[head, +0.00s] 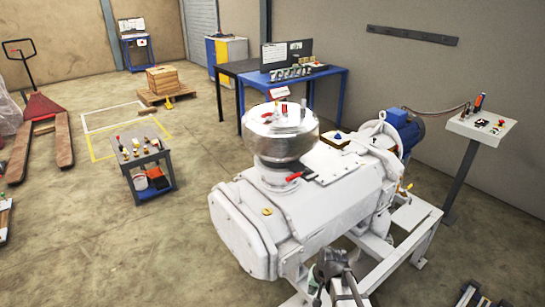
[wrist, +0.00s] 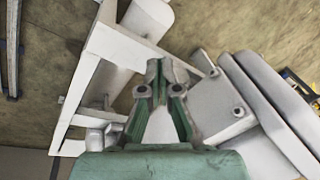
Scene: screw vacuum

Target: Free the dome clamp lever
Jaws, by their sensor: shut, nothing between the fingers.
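The shiny steel dome (head: 281,138) sits on the neck of the large white pump (head: 330,190) in the head view. A red lever (head: 293,177) lies at the dome's base, on the side facing me; whether it is latched I cannot tell. My gripper (head: 335,262) is low at the front of the pump, well below and apart from the lever. In the wrist view my gripper (wrist: 163,75) has its fingertips together and holds nothing. The dome and red lever do not show in the wrist view.
A white support frame (head: 422,228) stands under the pump, and its beams (wrist: 95,75) show close around my gripper in the wrist view. A blue motor (head: 406,132) and control pedestal (head: 482,127) stand at right. A small tool cart (head: 147,160) stands left; floor between is clear.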

